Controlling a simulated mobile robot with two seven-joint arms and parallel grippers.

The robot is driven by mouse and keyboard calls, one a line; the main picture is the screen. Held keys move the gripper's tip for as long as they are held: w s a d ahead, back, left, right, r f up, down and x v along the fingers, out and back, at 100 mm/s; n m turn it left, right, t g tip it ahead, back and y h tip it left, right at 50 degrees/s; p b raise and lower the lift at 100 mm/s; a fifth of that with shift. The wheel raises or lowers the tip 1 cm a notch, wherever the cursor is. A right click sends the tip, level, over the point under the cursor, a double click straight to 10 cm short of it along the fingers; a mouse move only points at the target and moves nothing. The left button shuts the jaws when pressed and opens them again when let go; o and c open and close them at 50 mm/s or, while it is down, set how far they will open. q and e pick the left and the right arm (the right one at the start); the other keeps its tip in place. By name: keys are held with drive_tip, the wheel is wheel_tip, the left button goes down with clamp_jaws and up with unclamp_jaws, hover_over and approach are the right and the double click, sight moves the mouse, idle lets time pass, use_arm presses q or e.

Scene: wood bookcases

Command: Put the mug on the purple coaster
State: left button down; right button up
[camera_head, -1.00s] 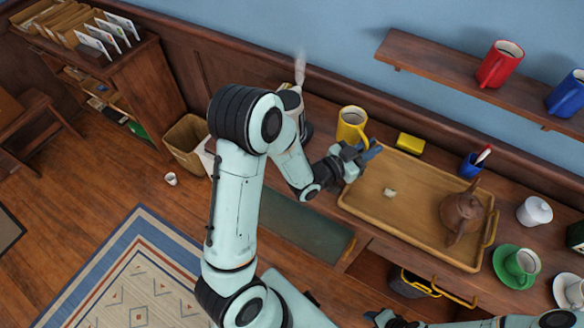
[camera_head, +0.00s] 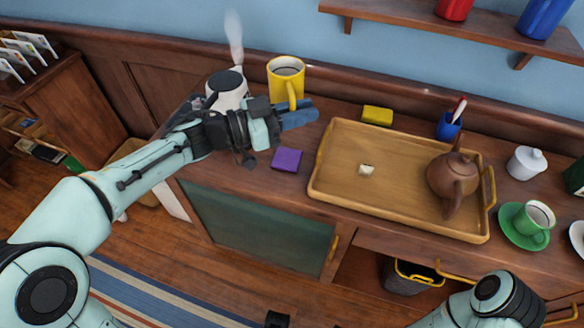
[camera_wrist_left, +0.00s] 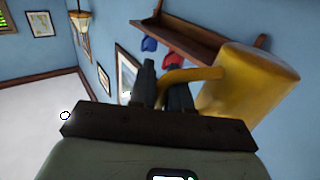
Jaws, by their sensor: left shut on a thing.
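The yellow mug (camera_head: 287,82) is upright at the back of the cabinet top, left of the tray. My left gripper (camera_head: 298,112) is in front of it, with its blue fingers at the handle. In the left wrist view the dark fingers (camera_wrist_left: 163,88) are shut on the handle of the mug (camera_wrist_left: 250,85). I cannot tell whether the mug's base is off the wood. The purple coaster (camera_head: 287,160) lies flat and bare, in front of the gripper and left of the tray. Only a dark tip, perhaps of my right gripper, shows at the bottom edge; its jaws are unclear.
A white and dark pot (camera_head: 227,88) steams left of the mug. A yellow block (camera_head: 377,115) and blue pen cup (camera_head: 448,127) stand behind the tray.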

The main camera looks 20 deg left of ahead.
use_arm(q)
drive_tip(key=shift+f+b, duration=3.15)
drive_tip(key=shift+f, duration=6.25)
use_arm(e)
drive_tip(key=w+d+f+t+h, duration=0.1)
drive_tip(key=w+d+f+t, duration=0.2)
drive_tip(key=w+f, duration=0.4)
drive_tip(key=shift+w+d+f+m, duration=0.3)
drive_tip(key=shift+w+d, duration=0.2)
drive_tip(key=shift+w, duration=0.5)
use_arm(q)
drive_tip(key=shift+f, duration=0.1)
drive_tip(key=c, duration=1.5)
unclamp_jaws()
drive_tip(key=shift+f, duration=0.15)
drive_tip(key=o, duration=0.4)
